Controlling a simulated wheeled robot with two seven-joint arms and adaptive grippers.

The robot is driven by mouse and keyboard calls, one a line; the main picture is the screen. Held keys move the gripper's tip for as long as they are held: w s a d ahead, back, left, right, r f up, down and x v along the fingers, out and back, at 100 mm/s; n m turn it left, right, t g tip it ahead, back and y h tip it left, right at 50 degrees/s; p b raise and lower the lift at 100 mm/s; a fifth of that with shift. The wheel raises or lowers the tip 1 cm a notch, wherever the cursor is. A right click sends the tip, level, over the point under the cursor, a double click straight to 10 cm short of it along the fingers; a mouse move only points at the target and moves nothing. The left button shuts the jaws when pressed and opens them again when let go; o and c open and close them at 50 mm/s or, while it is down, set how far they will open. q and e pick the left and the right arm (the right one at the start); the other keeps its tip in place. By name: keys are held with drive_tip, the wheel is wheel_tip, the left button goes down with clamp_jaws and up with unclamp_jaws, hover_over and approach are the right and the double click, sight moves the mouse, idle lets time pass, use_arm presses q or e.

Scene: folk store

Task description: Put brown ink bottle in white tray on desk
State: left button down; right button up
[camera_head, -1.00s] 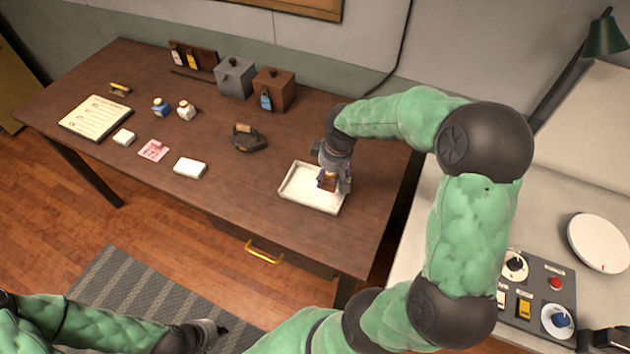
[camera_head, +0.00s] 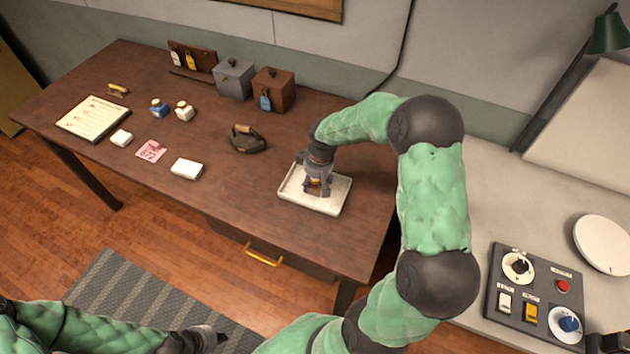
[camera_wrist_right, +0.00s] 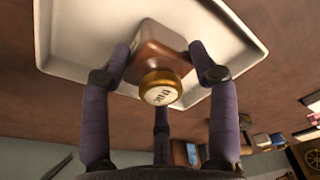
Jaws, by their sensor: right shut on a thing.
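The brown ink bottle (camera_wrist_right: 160,52) shows in the right wrist view with its gold-rimmed cap toward the camera. My right gripper (camera_wrist_right: 160,60) is shut on it, with fingers on both sides. The bottle is over the inside of the white tray (camera_wrist_right: 62,45); I cannot tell whether its base touches the tray floor. In the head view my right gripper (camera_head: 318,190) points down into the white tray (camera_head: 330,203) on the desk and mostly hides the bottle. My left gripper (camera_head: 212,338) is low at the left, away from the desk; its fingers are not clear.
On the desk (camera_head: 225,215) stand a dark iron (camera_head: 247,139), a grey box (camera_head: 234,79), a brown box (camera_head: 273,90), a blue bottle (camera_head: 159,107) and a white bottle (camera_head: 184,111). A control panel (camera_head: 535,295) lies on the right counter.

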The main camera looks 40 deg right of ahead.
sight(319, 182)
drive_tip(key=shift+f, duration=0.1)
drive_tip(key=o, duration=1.7)
drive_tip(key=shift+c, duration=0.2)
drive_tip(key=shift+r, duration=0.45)
wheel_tip(319, 182, up, 11)
drive_tip(key=s+p, duration=0.2)
drive_tip(key=shift+r, duration=0.15)
drive_tip(key=shift+d, duration=0.1)
